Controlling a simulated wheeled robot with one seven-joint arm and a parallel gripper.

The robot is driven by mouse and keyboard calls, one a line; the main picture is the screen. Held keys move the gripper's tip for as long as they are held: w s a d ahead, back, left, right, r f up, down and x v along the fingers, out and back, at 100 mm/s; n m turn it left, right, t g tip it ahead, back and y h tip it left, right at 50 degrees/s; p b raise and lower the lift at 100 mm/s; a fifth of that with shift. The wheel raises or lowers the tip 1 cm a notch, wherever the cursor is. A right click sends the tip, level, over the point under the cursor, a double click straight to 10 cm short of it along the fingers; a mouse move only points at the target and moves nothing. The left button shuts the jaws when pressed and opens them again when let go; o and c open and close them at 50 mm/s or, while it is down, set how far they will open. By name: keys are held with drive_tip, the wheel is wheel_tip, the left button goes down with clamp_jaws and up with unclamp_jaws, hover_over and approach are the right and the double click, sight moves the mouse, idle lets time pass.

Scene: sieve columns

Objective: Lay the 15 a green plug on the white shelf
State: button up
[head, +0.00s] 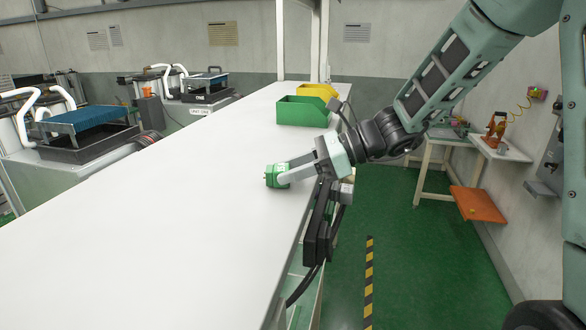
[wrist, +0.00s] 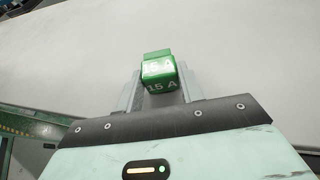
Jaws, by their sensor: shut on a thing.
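The green plug (head: 273,177) is at the tip of my gripper (head: 284,176), over the right part of the long white shelf (head: 130,235). In the wrist view the green plug (wrist: 159,72) shows white "15 A" lettering and sits between the two grey fingers of my gripper (wrist: 160,88). My gripper is shut on the plug. In the head view the plug appears at or very near the white surface; I cannot tell whether it touches it.
A green bin (head: 302,112) and a yellow bin (head: 318,91) stand farther back on the shelf. A black power strip with cables (head: 318,225) hangs at the shelf's right edge. The shelf's front and left are clear. A small white table (head: 505,150) stands at the right.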

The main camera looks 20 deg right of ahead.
drive_tip(key=o, duration=1.2)
